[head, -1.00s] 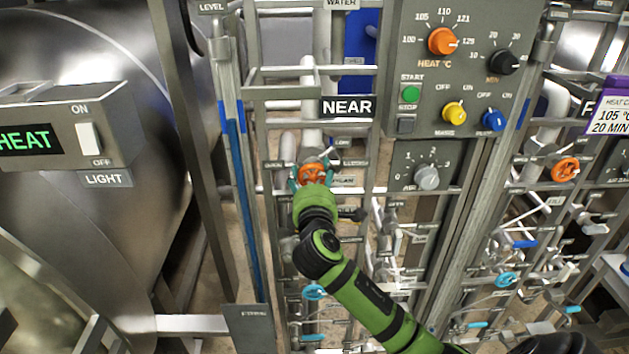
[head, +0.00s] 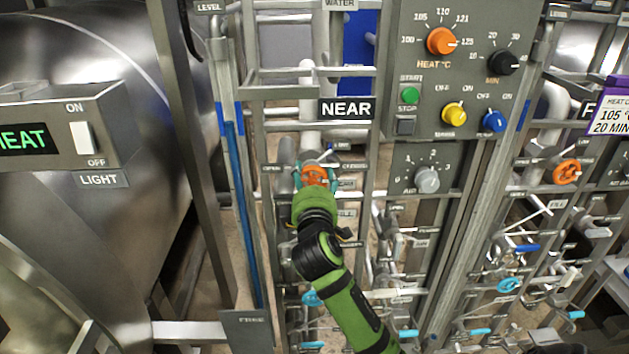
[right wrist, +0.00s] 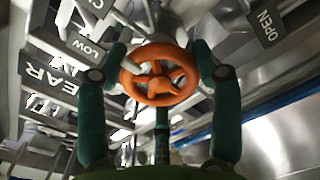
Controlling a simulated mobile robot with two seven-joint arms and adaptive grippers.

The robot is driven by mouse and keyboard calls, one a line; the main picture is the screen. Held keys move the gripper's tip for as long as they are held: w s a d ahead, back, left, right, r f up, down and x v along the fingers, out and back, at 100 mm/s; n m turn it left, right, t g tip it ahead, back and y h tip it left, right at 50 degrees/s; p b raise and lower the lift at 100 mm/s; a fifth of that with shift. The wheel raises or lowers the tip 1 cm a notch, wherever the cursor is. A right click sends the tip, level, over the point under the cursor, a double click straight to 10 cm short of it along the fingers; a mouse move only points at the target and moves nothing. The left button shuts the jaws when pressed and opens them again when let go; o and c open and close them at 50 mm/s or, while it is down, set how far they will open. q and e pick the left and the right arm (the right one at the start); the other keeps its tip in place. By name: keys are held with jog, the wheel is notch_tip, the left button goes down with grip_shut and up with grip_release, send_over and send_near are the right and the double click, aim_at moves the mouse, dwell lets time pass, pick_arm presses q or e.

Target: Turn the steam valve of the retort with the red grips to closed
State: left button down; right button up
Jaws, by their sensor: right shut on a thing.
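An orange valve handwheel (head: 315,175) sits on the pipework below the NEAR sign (head: 346,108). My right gripper (head: 316,177) is shut on this wheel, with its teal fingers on either side of the rim. In the right wrist view the orange wheel (right wrist: 160,75) lies between the two fingers, its spokes and hub facing the camera. An OPEN label (right wrist: 265,22) is at the upper right there and a LOW label (right wrist: 88,46) at the left. No red grips are clear in these frames. My left gripper is out of view.
A grey control panel (head: 425,120) with knobs stands right of the wheel. A second orange handwheel (head: 566,172) is farther right. A large steel vessel (head: 110,210) fills the left. Pipes, frame bars and blue valves (head: 508,286) crowd around my arm.

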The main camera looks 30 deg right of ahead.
jog(key=shift+w+a+r, duration=0.1)
jog(key=shift+a+r, duration=0.1)
jog(key=shift+a, duration=0.1)
jog(key=o, duration=1.2)
jog(key=shift+w, duration=0.1)
jog(key=shift+c, duration=0.2)
jog(key=shift+w+a+f, duration=0.1)
jog(key=shift+w+a, duration=0.1)
jog(key=shift+s+d, duration=0.1)
jog(key=shift+s, duration=0.3)
jog(key=v, duration=1.1)
jog(key=shift+a, duration=0.2)
jog(key=shift+s+f, duration=0.1)
jog(key=shift+s, duration=0.05)
